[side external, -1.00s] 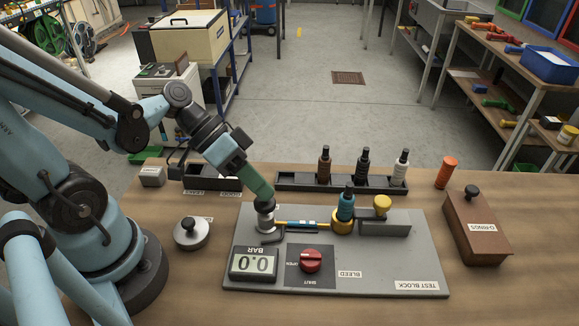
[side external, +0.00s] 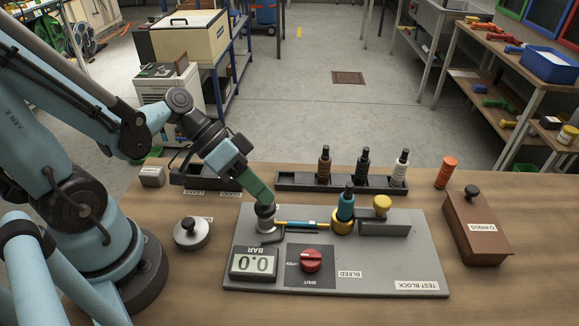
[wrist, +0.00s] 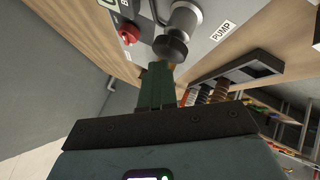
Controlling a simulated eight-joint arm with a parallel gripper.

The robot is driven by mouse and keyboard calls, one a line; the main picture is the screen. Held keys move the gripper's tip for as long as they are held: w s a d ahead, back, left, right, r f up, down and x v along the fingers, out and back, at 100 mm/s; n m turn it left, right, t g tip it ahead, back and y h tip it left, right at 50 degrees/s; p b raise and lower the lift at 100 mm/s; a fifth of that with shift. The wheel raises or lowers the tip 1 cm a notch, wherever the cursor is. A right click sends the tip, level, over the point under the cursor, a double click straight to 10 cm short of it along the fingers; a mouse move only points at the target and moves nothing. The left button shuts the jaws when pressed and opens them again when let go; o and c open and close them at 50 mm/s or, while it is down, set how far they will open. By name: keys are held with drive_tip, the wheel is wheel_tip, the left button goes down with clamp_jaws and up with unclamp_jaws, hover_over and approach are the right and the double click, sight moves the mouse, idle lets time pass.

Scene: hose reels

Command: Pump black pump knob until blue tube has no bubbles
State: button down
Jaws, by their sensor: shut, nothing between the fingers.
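The black pump knob (side external: 265,210) tops a silver pump cylinder on the grey test block (side external: 390,270). My gripper (side external: 267,200) has its green fingers shut, with the tips against or just above the knob. The knob also shows in the wrist view (wrist: 170,48), right at the fingertips (wrist: 155,68); exact contact is hard to tell. The blue tube (side external: 308,224) runs from the pump to a gold fitting, with yellow stretches along it. The gauge (side external: 254,263) reads 0.0.
A red bleed knob (side external: 311,261) sits in front of the tube. A black rack (side external: 290,182) lies behind; a brown box (side external: 476,230) is at right.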

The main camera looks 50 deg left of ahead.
idle(0.3)
drive_tip(key=shift+r, duration=1.65)
wheel_tip(320, 180, up, 5)
drive_tip(key=shift+f, duration=0.1)
idle(0.4)
drive_tip(key=w+a+f+n+t+y, duration=0.1)
drive_tip(key=w+a+n+t+y, duration=0.2)
drive_tip(key=a+y, duration=0.4)
drive_tip(key=shift+w+f+n+y, duration=0.2)
drive_tip(key=shift+f+n+y, duration=0.15)
drive_tip(key=shift+y, duration=0.25)
